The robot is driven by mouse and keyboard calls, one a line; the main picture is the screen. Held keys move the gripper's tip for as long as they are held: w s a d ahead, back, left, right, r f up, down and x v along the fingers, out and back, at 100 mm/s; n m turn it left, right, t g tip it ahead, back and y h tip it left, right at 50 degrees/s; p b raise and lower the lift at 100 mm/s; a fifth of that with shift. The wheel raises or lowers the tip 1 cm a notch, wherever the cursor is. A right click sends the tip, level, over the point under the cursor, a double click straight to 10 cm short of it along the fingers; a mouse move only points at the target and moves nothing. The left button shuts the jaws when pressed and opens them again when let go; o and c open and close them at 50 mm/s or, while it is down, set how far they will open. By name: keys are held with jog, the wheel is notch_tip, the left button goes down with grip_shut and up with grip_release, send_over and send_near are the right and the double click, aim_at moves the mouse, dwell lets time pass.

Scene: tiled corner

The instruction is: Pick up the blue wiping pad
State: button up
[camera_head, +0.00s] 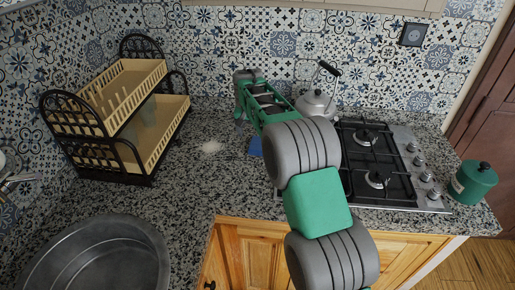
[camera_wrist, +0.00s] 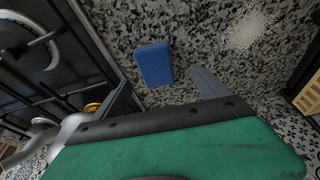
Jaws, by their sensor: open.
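The blue wiping pad (camera_wrist: 154,64) lies flat on the speckled granite counter in the wrist view. In the head view only part of the pad (camera_head: 255,147) shows, with my arm hiding the rest. My gripper (camera_wrist: 160,86) is open and empty, with its two fingers apart. In the wrist view the pad appears beyond the fingertips and between them, not touching them. In the head view my gripper (camera_head: 240,117) is above the counter, behind the pad, and its fingertips are hard to make out.
A gas stove (camera_head: 375,168) with a kettle (camera_head: 313,103) stands right of the pad. A pale powdery patch (camera_head: 211,147) is on the counter to its left. A dish rack (camera_head: 118,100) stands farther left, a sink (camera_head: 100,262) at front left, and a green pot (camera_head: 472,184) at far right.

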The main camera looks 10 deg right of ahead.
aim_at(258, 143)
jog(key=x, duration=0.2)
jog(key=p+x, duration=0.1)
jog(key=x, duration=0.1)
jog(key=d+p+x, duration=0.1)
jog(key=x, duration=0.1)
jog(key=shift+f, duration=0.1)
jog(key=shift+w+f, duration=0.1)
jog(key=shift+f, duration=0.15)
jog(key=shift+f, duration=0.2)
jog(key=c, duration=1.4)
jog(key=shift+r, duration=0.1)
jog(key=shift+c, duration=0.2)
jog(key=shift+r, duration=0.3)
jog(key=shift+r+b, duration=0.25)
jog(key=shift+b, duration=0.1)
jog(key=s+d+r+b, duration=0.5)
jog(key=s+d+r, duration=0.3)
jog(key=d+r, duration=0.3)
jog(key=shift+s+r, duration=0.3)
jog(key=shift+r, duration=0.3)
